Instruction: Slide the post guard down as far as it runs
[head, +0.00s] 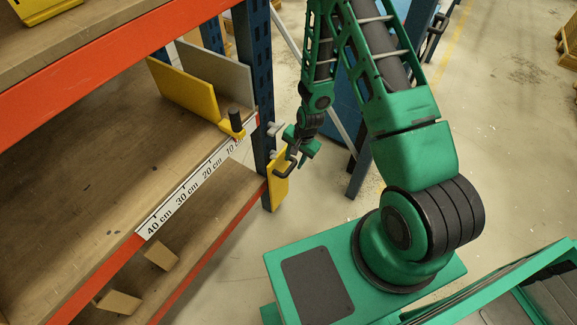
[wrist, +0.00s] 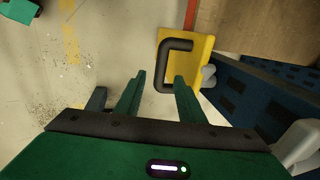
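The post guard is a yellow plate (head: 280,180) on the blue rack post (head: 263,75), low on the part of the post in view. A dark C-shaped handle (head: 291,162) sticks out from it. The wrist view shows the guard (wrist: 203,47) and its handle (wrist: 174,45) just beyond my fingers. My gripper (head: 299,150) is beside the handle, and its two green fingers also show in the wrist view (wrist: 160,78). They are apart, with the handle's long bar lying between the fingertips in that picture. The right finger hides part of the handle; I cannot tell whether they touch.
Grey knobs (head: 275,129) stick out of the post just above the guard. The wooden shelf (head: 100,135) carries a centimetre scale (head: 195,185), a yellow stop with a black knob (head: 234,122) and upright panels (head: 185,88). Open floor (head: 225,265) lies below the guard.

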